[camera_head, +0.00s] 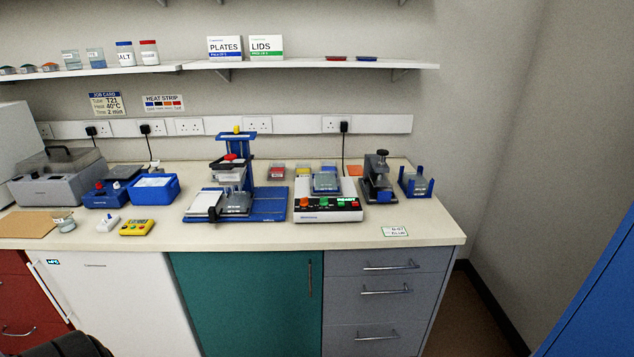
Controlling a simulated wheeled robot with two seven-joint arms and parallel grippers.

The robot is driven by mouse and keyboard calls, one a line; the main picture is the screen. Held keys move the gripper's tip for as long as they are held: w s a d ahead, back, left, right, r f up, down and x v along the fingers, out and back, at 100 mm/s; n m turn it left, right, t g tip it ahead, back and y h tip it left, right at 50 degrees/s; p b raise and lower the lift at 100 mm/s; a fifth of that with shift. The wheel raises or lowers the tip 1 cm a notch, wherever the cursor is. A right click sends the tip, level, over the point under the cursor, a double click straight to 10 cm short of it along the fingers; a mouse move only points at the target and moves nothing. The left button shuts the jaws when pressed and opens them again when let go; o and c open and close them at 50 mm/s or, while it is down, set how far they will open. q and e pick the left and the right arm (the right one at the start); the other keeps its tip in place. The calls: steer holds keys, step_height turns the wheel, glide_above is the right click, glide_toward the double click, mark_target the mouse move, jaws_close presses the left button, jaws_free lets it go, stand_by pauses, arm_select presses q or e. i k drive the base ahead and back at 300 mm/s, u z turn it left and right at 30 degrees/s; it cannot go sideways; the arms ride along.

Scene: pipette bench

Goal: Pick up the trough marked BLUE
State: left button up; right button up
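A row of small clear troughs stands on the bench behind the white block with lit buttons. One has a red label (277,174) and one has a yellow label (303,173). A third trough (328,166) stands at the right end of the row, partly hidden by a blue-framed plate (326,183) on the white block. The word BLUE is too small to read on any trough. Neither of my grippers is in view.
The white block (312,215) stands in front of the troughs. A blue pipetting stand (262,205) is to their left, a black-and-grey press (378,180) to their right. A shelf (300,66) hangs above. The front right of the bench (340,237) is mostly clear.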

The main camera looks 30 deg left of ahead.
mark_target(325, 165)
steer(key=u, duration=1.05)
